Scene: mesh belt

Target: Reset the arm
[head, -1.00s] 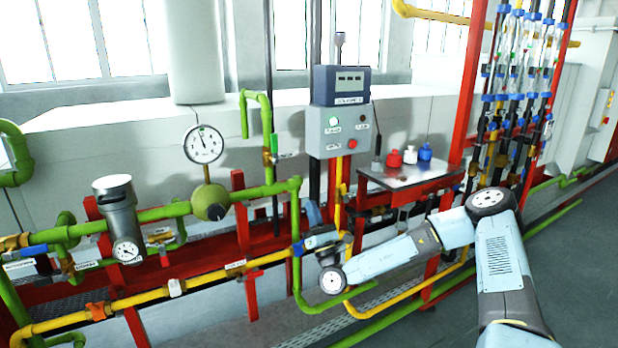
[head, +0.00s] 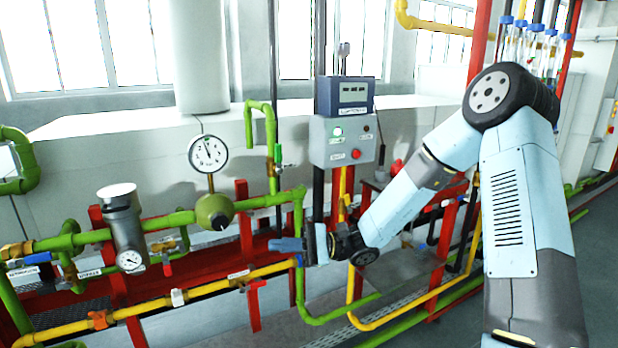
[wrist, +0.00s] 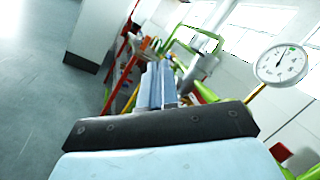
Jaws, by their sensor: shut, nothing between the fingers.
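My gripper (head: 289,245) is at the end of my raised, bent arm in the head view, its fingers pointing left. It appears in front of the red frame and the green riser pipe (head: 298,225), below the control box. The fingers are together with nothing between them. In the wrist view my gripper (wrist: 157,75) shows as two blue-grey fingers side by side, pointing away over the dark gripper body. Whether the fingers touch any pipe cannot be told from these frames.
A round gauge (head: 208,154), grey control box (head: 342,140), yellow pipe (head: 215,290) and grey cylindrical filter (head: 122,225) stand around the gripper. The gauge also shows in the wrist view (wrist: 281,64). Clear floor (wrist: 35,90) lies left in the wrist view.

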